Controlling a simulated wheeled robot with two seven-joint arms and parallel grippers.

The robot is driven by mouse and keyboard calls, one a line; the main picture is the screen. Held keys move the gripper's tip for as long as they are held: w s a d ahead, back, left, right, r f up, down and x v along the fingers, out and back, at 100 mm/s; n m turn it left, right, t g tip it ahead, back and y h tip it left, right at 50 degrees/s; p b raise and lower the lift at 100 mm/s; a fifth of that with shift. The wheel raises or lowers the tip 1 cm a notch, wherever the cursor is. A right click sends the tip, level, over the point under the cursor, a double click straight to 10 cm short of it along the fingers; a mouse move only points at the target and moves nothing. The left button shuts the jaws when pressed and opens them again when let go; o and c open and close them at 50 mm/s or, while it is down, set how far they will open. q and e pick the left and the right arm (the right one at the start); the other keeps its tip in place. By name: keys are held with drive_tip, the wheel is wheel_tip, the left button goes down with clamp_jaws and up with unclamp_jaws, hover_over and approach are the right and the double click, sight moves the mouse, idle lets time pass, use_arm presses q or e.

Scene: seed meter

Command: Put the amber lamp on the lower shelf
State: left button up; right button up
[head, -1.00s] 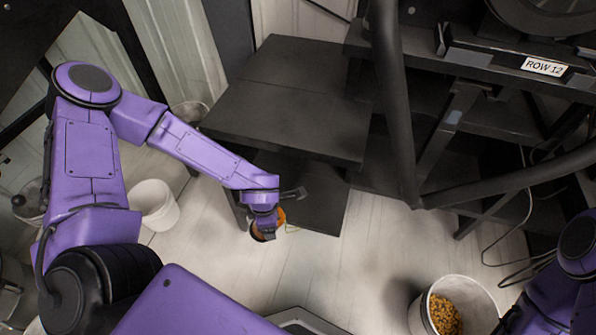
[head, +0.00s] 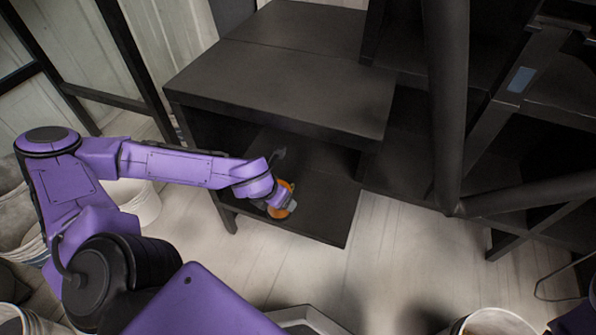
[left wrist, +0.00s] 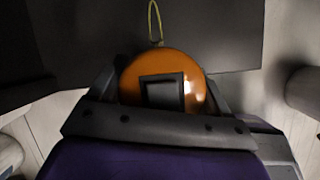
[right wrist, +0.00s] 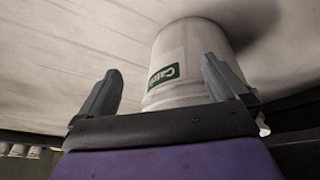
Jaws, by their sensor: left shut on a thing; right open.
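The amber lamp (head: 284,212) is a round orange dome, held in my left gripper (head: 277,203). In the left wrist view the lamp (left wrist: 196,78) sits between the fingers, with a dark square on it and a thin yellow-green loop beyond it. In the head view it is over the front left part of the lower shelf (head: 325,217); I cannot tell whether it touches the shelf. The gripper hides part of the lamp. My right gripper (right wrist: 165,95) is open and empty, with a white bucket (right wrist: 180,60) beyond its fingers.
The dark upper shelf (head: 280,85) overhangs the back of the lower one. A thick black post (head: 445,110) and slanted bars stand to the right. White buckets (head: 135,200) stand on the floor at the left. The lower shelf's right side is clear.

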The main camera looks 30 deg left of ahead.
use_arm(q)
drive_tip(key=w+f+b, duration=0.1)
drive_tip(key=w, duration=0.1)
drive_tip(key=w+f+b, duration=0.1)
drive_tip(key=w, duration=0.2)
drive_tip(key=w+f+b, duration=0.1)
drive_tip(key=w, duration=0.2)
drive_tip(key=shift+a+f+b, duration=0.15)
drive_tip(key=shift+b, duration=0.2)
drive_tip(key=shift+f, duration=0.15)
use_arm(e)
drive_tip(key=s+f+n+g+y, duration=0.2)
drive_tip(key=s+f+n+g, duration=0.3)
drive_tip(key=s, duration=0.1)
use_arm(q)
drive_tip(key=o, duration=1.2)
drive_tip(key=shift+r, duration=0.3)
drive_tip(key=p+v, duration=0.4)
drive_tip(key=v, duration=0.3)
drive_tip(key=shift+p, duration=0.3)
use_arm(e)
drive_tip(key=w+r+m+t+h, duration=0.1)
drive_tip(key=w+r+m+t, duration=0.2)
drive_tip(key=w+m+t, duration=0.1)
drive_tip(key=shift+w+a+r+h, duration=0.2)
drive_tip(key=shift+w+r+h, duration=0.15)
drive_tip(key=shift+w, duration=0.3)
